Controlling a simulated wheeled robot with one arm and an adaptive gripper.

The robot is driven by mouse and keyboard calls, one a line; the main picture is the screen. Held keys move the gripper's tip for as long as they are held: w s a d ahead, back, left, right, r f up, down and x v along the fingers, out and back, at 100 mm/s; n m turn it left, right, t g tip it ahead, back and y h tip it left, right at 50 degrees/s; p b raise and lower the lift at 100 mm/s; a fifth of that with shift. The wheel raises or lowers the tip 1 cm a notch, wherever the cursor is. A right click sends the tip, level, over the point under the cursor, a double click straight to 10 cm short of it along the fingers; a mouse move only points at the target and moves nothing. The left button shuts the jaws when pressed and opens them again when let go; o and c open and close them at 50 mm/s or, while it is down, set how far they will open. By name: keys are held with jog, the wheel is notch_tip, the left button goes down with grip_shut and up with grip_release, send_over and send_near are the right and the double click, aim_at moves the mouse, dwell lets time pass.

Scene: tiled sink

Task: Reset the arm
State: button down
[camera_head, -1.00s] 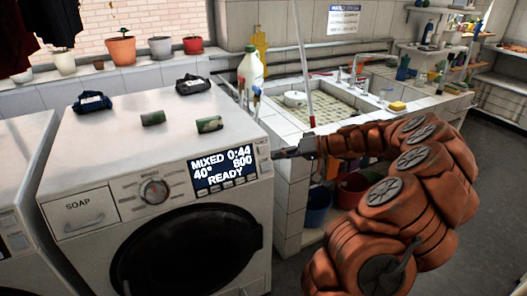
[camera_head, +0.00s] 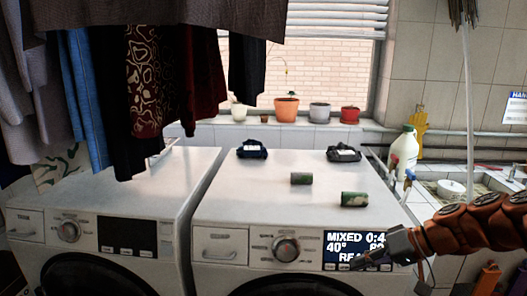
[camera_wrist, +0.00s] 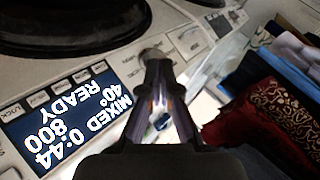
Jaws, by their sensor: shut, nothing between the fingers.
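My orange segmented arm (camera_head: 470,226) reaches in from the right in the head view. My gripper (camera_head: 362,262) is in front of the right washing machine's display (camera_head: 345,246), its tip over the lower part of the panel. In the wrist view my gripper (camera_wrist: 162,68) is shut and empty, its fingertips together near the control panel. The display (camera_wrist: 68,118) shows upside down there and reads MIXED 0:44, 40°, 800, READY. I cannot tell whether the fingertips touch the panel.
Two green cylinders (camera_head: 301,179) (camera_head: 354,199) and two dark folded items (camera_head: 252,149) (camera_head: 343,153) lie on the right washer. Clothes (camera_head: 150,80) hang at the upper left. Flower pots (camera_head: 286,109) line the windowsill. A white bottle (camera_head: 404,150) stands near the sink (camera_head: 460,190).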

jog(key=s+a+g+h+p, duration=0.1)
jog(key=s+a+g+h, duration=0.3)
jog(key=s+a, duration=0.7)
jog(key=s+d+f+h+p, duration=0.1)
jog(key=s+d+h, duration=0.2)
jog(key=s, duration=0.6)
jog(key=s+d+f+m+g+h+p, duration=0.1)
jog(key=s+d+f+h, duration=0.1)
jog(key=s, duration=0.7)
jog(key=shift+d+m+h, duration=0.3)
jog(key=shift+d+h, duration=0.2)
jog(key=shift+d, duration=0.4)
